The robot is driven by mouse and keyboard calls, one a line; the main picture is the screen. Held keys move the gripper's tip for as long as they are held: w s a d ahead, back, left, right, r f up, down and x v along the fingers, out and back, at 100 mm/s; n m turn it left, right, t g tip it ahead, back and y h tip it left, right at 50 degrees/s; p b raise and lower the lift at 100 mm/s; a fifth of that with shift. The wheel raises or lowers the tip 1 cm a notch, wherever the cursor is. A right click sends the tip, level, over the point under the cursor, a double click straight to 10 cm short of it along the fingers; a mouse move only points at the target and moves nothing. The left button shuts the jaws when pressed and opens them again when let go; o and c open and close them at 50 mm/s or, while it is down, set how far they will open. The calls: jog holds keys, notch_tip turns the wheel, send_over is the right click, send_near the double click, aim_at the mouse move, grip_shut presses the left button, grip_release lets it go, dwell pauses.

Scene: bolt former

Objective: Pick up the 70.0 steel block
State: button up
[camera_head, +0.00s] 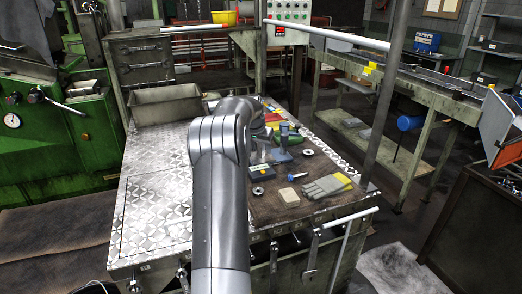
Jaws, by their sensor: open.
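My grey arm reaches over the metal workbench (155,205), and my gripper (263,158) hangs above its brown work area, small and partly hidden by the arm. Its jaws are open. A small grey block-like piece (279,156) is close by on the right. No marking is readable, so I cannot tell which piece is the 70.0 steel block. A small beige block (289,196) lies nearer the front edge.
Grey and yellow gloves (326,187) lie at the right front. Dark rings (257,190) (308,153) and a green tool (290,137) are around the gripper. A metal tray (165,104) stands at the back left. A post (384,105) rises at the right edge. The bench's left side is clear.

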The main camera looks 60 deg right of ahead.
jog(key=shift+c, duration=0.5)
grip_shut()
